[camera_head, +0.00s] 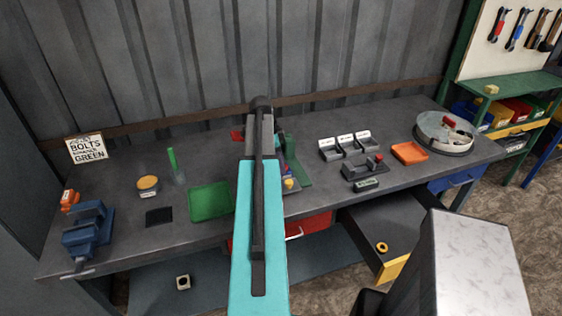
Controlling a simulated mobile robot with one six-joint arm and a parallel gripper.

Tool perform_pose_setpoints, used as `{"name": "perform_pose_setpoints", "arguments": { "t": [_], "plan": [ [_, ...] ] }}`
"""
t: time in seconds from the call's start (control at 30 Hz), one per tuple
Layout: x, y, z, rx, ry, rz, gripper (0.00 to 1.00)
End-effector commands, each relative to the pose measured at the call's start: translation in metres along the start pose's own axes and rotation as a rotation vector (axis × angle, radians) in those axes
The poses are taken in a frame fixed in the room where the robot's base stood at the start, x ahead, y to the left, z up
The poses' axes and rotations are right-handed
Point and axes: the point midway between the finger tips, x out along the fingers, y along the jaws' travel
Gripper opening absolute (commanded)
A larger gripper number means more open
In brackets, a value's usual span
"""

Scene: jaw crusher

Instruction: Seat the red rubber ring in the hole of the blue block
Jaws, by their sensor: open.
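I cannot make out a red rubber ring for certain; a small red piece (447,122) lies in the round grey tray at the right end of the bench, its shape too small to tell. No blue block with a hole shows clearly. A small blue piece (287,171) with a yellow one by it is partly hidden behind my teal arm. My gripper is not visible; my arm reaches up through the middle of the view and covers part of the bench.
A blue vice (88,232) stands at the bench's left end. A green tray (210,202), an orange tray (409,153) and grey bins (346,145) lie on top. A drawer (375,222) stands open in front, with a yellow ring (382,247) inside. The round tray's rim (445,149) is raised.

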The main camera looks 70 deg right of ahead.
Motion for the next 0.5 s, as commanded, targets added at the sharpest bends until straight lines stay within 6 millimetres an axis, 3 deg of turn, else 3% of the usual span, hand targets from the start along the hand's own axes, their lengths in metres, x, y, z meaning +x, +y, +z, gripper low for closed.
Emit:
{"name": "perform_pose_setpoints", "arguments": {
  "t": [0.5],
  "plan": [
    [-0.059, -0.001, 0.001, -0.002, 0.002, 0.0, 0.51]
  ]
}}
